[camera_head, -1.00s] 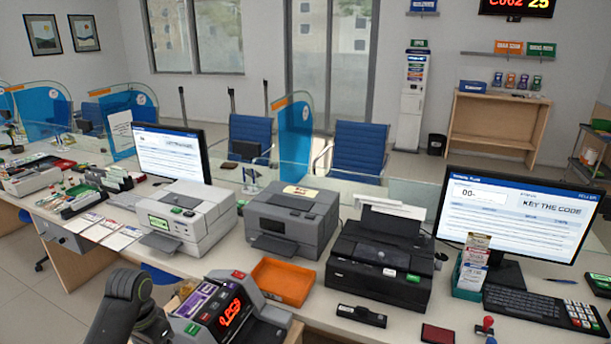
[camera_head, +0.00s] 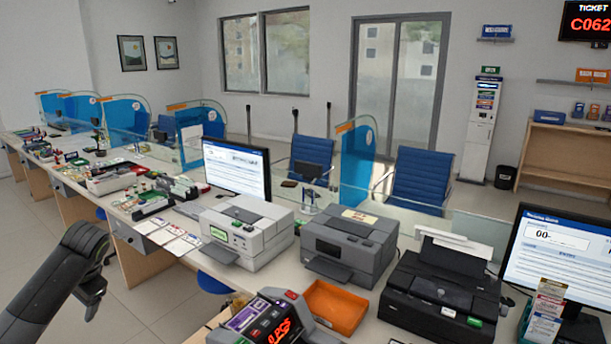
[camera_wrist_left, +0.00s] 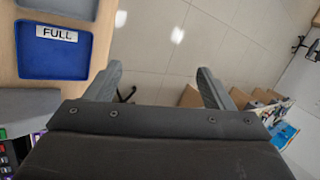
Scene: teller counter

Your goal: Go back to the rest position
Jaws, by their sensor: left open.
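My left arm (camera_head: 50,280) comes in from the lower left in the head view, in front of the counter and left of the money counter. Its lower end is small and dark there. In the left wrist view my left gripper (camera_wrist_left: 158,80) shows two grey fingers spread wide apart, with nothing between them but floor tiles. A blue tray (camera_wrist_left: 55,48) labelled FULL lies to the left of the fingers, apart from them. My right gripper is in neither view.
The money counter (camera_head: 265,322) stands at the counter's front edge, beside an orange tray (camera_head: 336,306). A white printer (camera_head: 243,232), a grey printer (camera_head: 347,246) and a black printer (camera_head: 440,294) stand behind. Open floor (camera_head: 150,315) lies between my arm and the counter.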

